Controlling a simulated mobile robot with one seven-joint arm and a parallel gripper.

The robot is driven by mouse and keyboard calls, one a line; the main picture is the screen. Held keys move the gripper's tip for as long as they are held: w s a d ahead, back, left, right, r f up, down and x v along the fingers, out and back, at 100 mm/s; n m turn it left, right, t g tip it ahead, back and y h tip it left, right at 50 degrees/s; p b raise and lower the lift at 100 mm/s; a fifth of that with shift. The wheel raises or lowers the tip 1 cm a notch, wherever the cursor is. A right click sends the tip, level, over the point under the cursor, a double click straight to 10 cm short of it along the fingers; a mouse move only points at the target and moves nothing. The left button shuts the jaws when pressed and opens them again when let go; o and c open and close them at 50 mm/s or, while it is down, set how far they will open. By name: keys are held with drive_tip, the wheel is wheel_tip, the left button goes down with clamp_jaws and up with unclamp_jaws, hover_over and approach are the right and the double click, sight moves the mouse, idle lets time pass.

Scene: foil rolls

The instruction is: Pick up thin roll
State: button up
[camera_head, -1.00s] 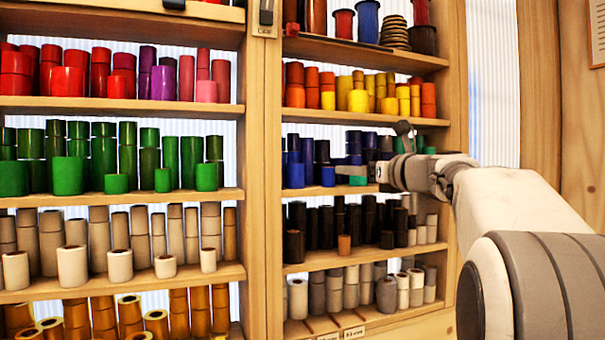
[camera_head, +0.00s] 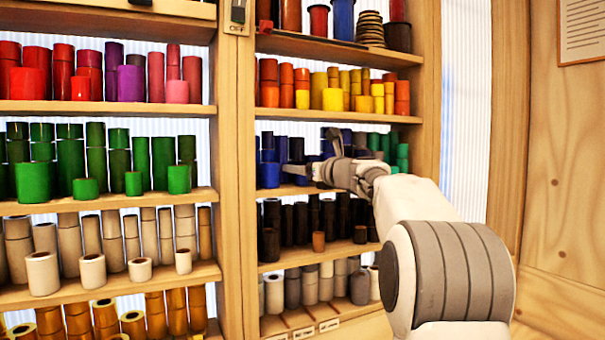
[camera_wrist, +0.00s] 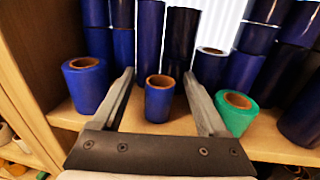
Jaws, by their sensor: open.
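A small, narrow blue roll (camera_wrist: 159,104) with a brown core stands upright on the shelf. In the wrist view it lies between the two fingers of my gripper (camera_wrist: 158,76), with a gap on each side. The fingers are open and hold nothing. In the head view my gripper (camera_head: 300,168) reaches in at the blue shelf row from the right, and my wrist hides the rolls behind it. A wider blue roll (camera_wrist: 86,88) stands left of the left finger. A short green roll (camera_wrist: 236,114) stands close to the right finger.
Tall dark blue rolls (camera_wrist: 180,45) stand in a row behind the small roll. The wooden shelf above (camera_head: 340,115) carries orange and yellow rolls. An upright divider (camera_head: 240,200) stands to the left. Black rolls (camera_head: 300,220) fill the shelf below.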

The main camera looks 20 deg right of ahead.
clamp_jaws()
idle(0.3)
